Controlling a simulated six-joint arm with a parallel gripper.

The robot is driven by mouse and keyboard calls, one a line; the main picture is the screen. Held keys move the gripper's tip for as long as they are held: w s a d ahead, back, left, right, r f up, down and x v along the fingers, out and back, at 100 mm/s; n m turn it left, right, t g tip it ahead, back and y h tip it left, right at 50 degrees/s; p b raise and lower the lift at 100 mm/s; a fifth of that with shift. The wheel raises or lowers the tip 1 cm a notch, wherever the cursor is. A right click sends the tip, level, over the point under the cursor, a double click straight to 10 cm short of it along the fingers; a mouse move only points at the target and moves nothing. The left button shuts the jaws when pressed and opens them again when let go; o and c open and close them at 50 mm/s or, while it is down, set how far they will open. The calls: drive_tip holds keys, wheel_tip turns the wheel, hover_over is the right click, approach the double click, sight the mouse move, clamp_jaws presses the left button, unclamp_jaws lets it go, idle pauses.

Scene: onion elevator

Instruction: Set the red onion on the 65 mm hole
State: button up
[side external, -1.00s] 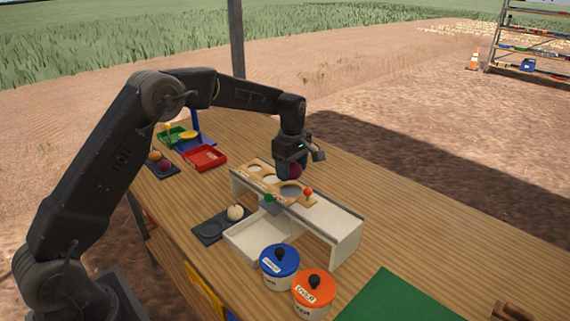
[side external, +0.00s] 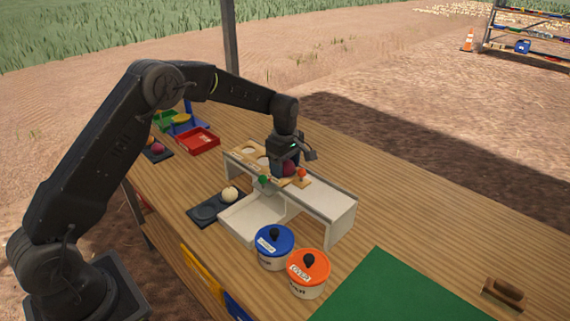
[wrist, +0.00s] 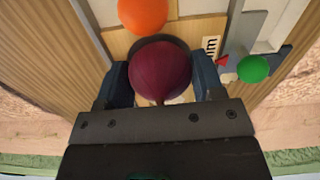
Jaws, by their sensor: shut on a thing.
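The red onion (wrist: 160,72) is dark purple-red and sits between the two fingers of my gripper (wrist: 163,85), which is shut on it. In the side external view the onion (side external: 288,169) is low at the wooden hole plate (side external: 247,151) on top of the white stand. In the wrist view a dark round hole edge shows behind the onion, which covers most of that hole. I cannot tell whether the onion touches the rim. A label ending in "m" (wrist: 211,46) lies beside the hole; its number is hidden. My gripper (side external: 286,163) points down over the plate.
An orange-red ball knob (wrist: 143,14) and a green ball knob (wrist: 253,69) stand close to the gripper. A white onion (side external: 229,194) lies on a dark tray (side external: 204,212). Blue-lidded (side external: 274,240) and orange-lidded (side external: 309,267) pots stand in front. A red tray (side external: 198,141) is behind.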

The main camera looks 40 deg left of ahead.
drive_tip(key=o, duration=1)
drive_tip(key=shift+o, duration=0.2)
wheel_tip(320, 180, up, 14)
drive_tip(key=s+d+r+m+t, duration=0.1)
drive_tip(key=s+d+r+m, duration=0.1)
drive_tip(key=s+r+m, duration=0.35)
drive_tip(key=s+d+r+m+t, duration=0.2)
drive_tip(key=s+m, duration=0.2)
drive_tip(key=s, duration=0.6)
drive_tip(key=s+d+r+m+t, duration=0.15)
drive_tip(key=s+m, duration=0.25)
drive_tip(key=s, duration=0.6)
drive_tip(key=s+d+f+m+t, duration=0.1)
drive_tip(key=s+f+m, duration=0.3)
drive_tip(key=s, duration=0.5)
drive_tip(key=shift+d+m, duration=0.2)
drive_tip(key=shift+m, duration=0.35)
